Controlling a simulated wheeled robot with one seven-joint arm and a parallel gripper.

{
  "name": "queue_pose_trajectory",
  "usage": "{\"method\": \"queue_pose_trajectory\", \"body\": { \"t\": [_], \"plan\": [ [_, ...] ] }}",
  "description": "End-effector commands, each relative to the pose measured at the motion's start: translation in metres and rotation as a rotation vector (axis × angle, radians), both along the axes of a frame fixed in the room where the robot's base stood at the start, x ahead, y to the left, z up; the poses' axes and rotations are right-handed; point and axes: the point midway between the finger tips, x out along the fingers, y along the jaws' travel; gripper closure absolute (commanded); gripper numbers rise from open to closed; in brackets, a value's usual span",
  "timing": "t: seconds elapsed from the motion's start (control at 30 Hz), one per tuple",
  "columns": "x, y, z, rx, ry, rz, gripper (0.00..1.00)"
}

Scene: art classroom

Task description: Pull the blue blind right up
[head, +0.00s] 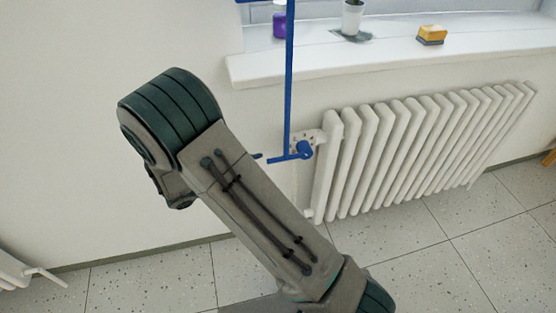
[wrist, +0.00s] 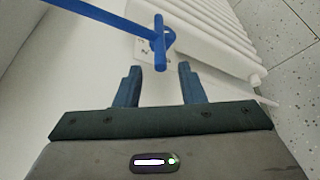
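A thin blue rod (head: 290,80) hangs down in front of the wall and ends in a short blue crossbar handle (head: 292,157) beside the radiator's left end. A sliver of blue (head: 255,1) shows at the top edge of the head view; I cannot tell whether it is the blind, the rest of which is out of view. In the wrist view the rod (wrist: 105,17) runs in from the upper left to the handle (wrist: 159,42). My gripper (wrist: 160,68) is open and empty, with the handle just beyond its fingertips. My arm mostly hides the gripper in the head view.
A white radiator (head: 425,150) stands below the white windowsill (head: 390,45). The sill holds a purple container (head: 279,24), a white pot (head: 352,18) and a yellow sponge-like block (head: 431,36). Speckled floor tiles (head: 145,285) lie below; the wall left of the rod is bare.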

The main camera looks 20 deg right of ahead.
Motion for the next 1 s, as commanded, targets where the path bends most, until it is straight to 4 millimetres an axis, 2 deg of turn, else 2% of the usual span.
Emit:
{"method": "queue_pose_trajectory", "body": {
  "t": [0.03, 0.2, 0.4, 0.6, 0.8, 0.83, 0.93, 0.97, 1.0],
  "plan": [
    [0.003, -0.012, -0.003, -0.002, 0.002, -0.005, 0.64],
    [0.014, -0.043, -0.011, -0.001, 0.001, -0.005, 0.64],
    [0.023, -0.067, -0.016, 0.000, 0.001, -0.003, 0.64],
    [0.026, -0.075, -0.017, 0.002, 0.001, -0.001, 0.64],
    [0.026, -0.075, -0.017, 0.002, 0.001, -0.001, 0.64],
    [0.026, -0.075, -0.017, 0.002, 0.001, -0.001, 0.67],
    [0.025, -0.075, -0.017, 0.002, 0.001, -0.001, 0.94],
    [0.025, -0.075, -0.017, 0.001, 0.001, -0.002, 1.00],
    [0.025, -0.075, -0.017, 0.001, 0.001, -0.002, 1.00]
  ]
}}
